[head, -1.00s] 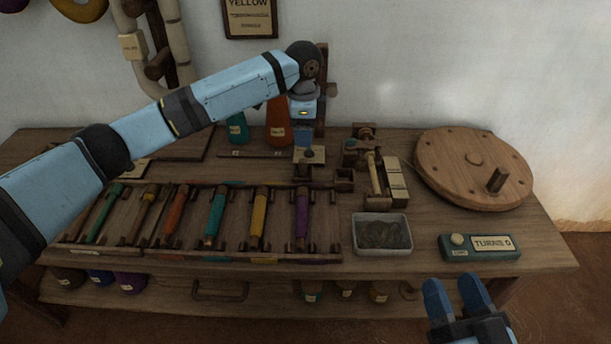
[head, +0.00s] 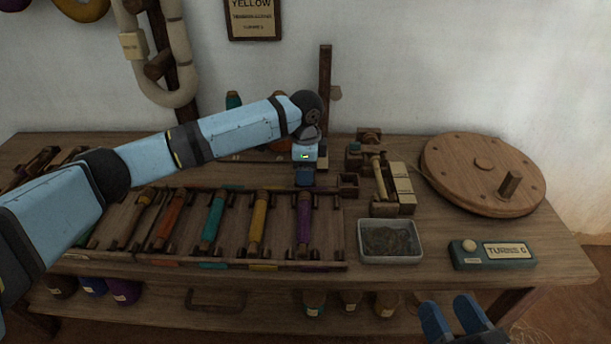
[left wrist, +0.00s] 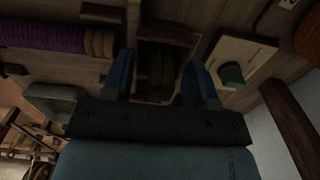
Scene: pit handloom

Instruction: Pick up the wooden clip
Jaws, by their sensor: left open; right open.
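My left gripper (head: 305,181) is open and points down over the bench, just left of a small dark wooden box (head: 348,185) in the head view. In the left wrist view, a dark wooden box (left wrist: 143,88) lies between the open fingers of my left gripper (left wrist: 160,72). Brown pieces (left wrist: 160,68) lie in this box; they look like the wooden clip, but the picture is too dark to be sure. Nothing is held. My right gripper (head: 456,318) is open and empty at the bottom of the head view, in front of the bench.
A purple bobbin (head: 303,220) and other bobbins lie in a rack to the left. A grey tray (head: 362,257), a "TURNS" box (head: 460,264), a winder (head: 397,185) and a round wooden wheel (head: 450,160) stand to the right. An upright post (head: 325,85) rises behind the gripper.

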